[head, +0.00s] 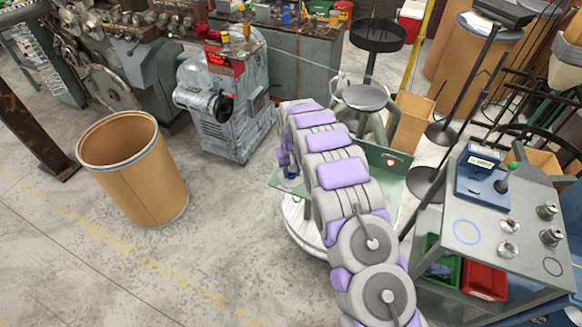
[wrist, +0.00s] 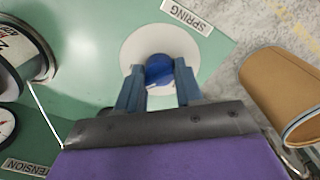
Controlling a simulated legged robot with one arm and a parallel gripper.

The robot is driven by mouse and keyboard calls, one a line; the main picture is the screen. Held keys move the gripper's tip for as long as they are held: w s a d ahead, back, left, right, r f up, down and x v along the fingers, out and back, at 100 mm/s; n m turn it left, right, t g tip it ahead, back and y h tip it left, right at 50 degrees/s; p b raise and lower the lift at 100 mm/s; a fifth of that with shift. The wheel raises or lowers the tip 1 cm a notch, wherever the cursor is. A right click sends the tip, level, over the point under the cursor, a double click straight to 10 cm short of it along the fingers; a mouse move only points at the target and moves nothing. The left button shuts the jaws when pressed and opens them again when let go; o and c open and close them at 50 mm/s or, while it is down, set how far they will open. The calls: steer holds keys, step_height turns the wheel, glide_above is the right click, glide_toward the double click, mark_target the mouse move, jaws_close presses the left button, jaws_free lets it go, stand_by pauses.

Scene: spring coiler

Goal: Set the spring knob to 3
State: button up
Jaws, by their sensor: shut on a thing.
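The spring knob (wrist: 160,70) is blue and sits on a round white dial plate (wrist: 188,45) on a green panel (wrist: 100,35), below a label reading SPRING (wrist: 187,15). My gripper (wrist: 160,80) has one blue finger on each side of the knob and is shut on it. No numbers or pointer can be made out on the dial in the wrist view. In the head view my purple and grey arm reaches to the green panel (head: 388,165) and hides most of it; the fingers are hidden or too small to tell there.
A tension label (wrist: 25,166) and round gauges (wrist: 25,50) lie at the left of the wrist view. A brown drum (head: 135,175) stands left of my arm. A grey cart (head: 480,215) with a blue device (head: 482,180) stands at the right. Bare floor lies between drum and arm.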

steer(key=shift+m+p, duration=0.85)
steer(key=shift+m, duration=1.35)
steer(key=o, duration=1)
steer(key=shift+a, duration=0.1)
steer(key=shift+o, duration=0.2)
steer(key=shift+r, duration=0.1)
step_height(320, 180, up, 17)
steer(key=p, duration=0.1)
steer(key=shift+p, duration=0.4)
